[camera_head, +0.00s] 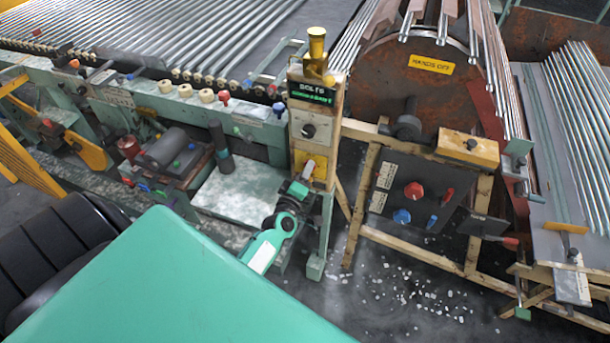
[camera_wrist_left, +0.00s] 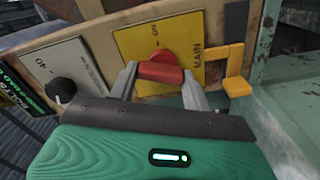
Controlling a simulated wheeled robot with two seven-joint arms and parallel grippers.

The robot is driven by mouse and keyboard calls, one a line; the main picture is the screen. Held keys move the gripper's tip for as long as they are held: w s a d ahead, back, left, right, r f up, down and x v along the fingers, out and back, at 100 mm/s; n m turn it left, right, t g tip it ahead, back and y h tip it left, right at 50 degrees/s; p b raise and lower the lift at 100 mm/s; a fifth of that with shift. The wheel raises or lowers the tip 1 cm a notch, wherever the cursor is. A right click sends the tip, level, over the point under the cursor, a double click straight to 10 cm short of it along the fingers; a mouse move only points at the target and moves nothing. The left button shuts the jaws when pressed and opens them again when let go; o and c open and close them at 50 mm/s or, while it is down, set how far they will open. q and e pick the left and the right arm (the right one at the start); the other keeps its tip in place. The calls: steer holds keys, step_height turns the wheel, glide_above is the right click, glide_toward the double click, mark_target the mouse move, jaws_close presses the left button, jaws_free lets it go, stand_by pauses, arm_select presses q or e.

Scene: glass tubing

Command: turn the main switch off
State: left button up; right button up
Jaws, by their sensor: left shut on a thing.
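The main switch is a red knob (camera_wrist_left: 161,69) on a yellow plate (camera_wrist_left: 190,42) marked MAIN in the left wrist view. In the head view the yellow plate (camera_head: 318,166) is low on the wooden post of the green machine. My left gripper (camera_wrist_left: 160,84) has one finger on each side of the red knob and is shut on it. The fingers hide part of the plate and the knob's sides. In the head view the left gripper (camera_head: 301,182) reaches up to the plate, and the knob is mostly hidden. My right gripper is not in view.
A grey plate with a black knob (camera_wrist_left: 62,88) is left of the yellow plate; this knob (camera_head: 308,131) is above it in the head view. A yellow bracket (camera_wrist_left: 238,75) sticks out right of the main switch. A dark panel (camera_head: 395,182) with coloured knobs stands to the right.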

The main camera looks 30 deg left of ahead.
arm_select(q)
steer(key=shift+f+n+b, duration=0.1)
steer(key=shift+n+b, duration=0.45)
steer(key=shift+n, duration=1.65)
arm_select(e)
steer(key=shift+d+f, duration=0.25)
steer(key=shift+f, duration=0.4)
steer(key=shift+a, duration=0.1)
arm_select(q)
steer(key=o, duration=1)
steer(key=shift+a, duration=0.1)
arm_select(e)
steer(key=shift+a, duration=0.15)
arm_select(q)
steer(key=shift+s, duration=0.1)
steer(key=b+v, duration=0.2)
steer(key=v, duration=1.1)
steer(key=shift+s+b, duration=0.3)
steer(key=shift+s, duration=0.05)
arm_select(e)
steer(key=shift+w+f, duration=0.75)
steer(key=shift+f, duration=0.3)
